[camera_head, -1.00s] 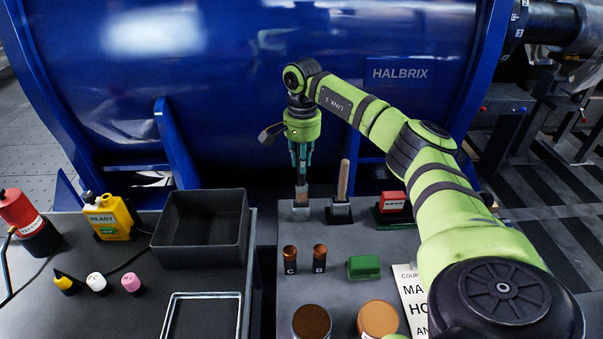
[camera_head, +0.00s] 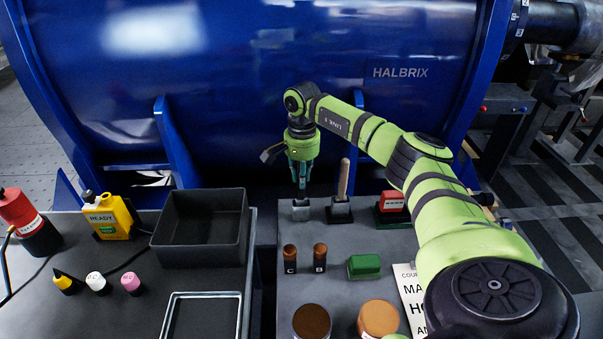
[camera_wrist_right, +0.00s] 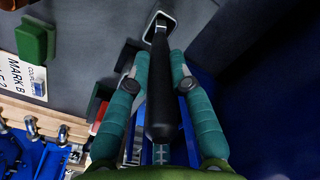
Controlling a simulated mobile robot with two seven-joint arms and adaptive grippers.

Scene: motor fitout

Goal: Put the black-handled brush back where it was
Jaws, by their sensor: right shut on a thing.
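My right gripper (camera_head: 301,184) is shut on the black-handled brush, just above a small grey metal holder (camera_head: 301,211) at the back left of the right-hand table. In the right wrist view the black handle (camera_wrist_right: 161,100) lies between the two green fingers, and its far end meets the square rim of the holder (camera_wrist_right: 160,16). The brush's lower end appears to be inside the holder and is hidden. The handle is mostly covered by the fingers in the head view. My left gripper is not in view.
A wooden-handled tool (camera_head: 343,179) stands in a similar holder just right of mine, with a red block (camera_head: 391,202) beyond it. A black bin (camera_head: 203,258) stands on the left table.

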